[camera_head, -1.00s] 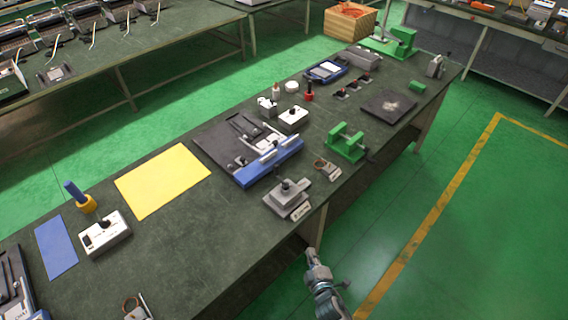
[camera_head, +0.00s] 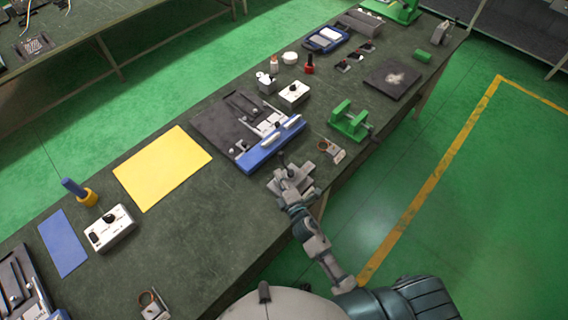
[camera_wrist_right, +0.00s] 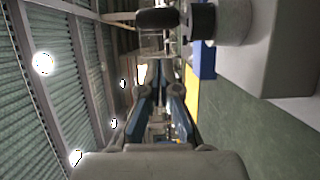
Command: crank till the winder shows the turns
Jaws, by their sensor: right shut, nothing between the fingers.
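The winder (camera_head: 301,173) is a small grey block device at the bench's front edge, with a dark upright knob (camera_head: 281,160) on it. My right gripper (camera_head: 287,192) is at its near side and partly covers it. In the right wrist view the black crank knob (camera_wrist_right: 157,20) and the pale winder body (camera_wrist_right: 275,45) are close, beyond the fingertips. The right gripper's fingers (camera_wrist_right: 160,75) are closed together and empty. I cannot tell whether they touch the winder. No turn count is readable. My left gripper is not in view.
A blue-edged fixture (camera_head: 272,146) lies just behind the winder. A small copper-ring part (camera_head: 331,150) and a green clamp (camera_head: 350,121) are to its right. A yellow mat (camera_head: 160,168) and a white switch box (camera_head: 110,228) are to the left.

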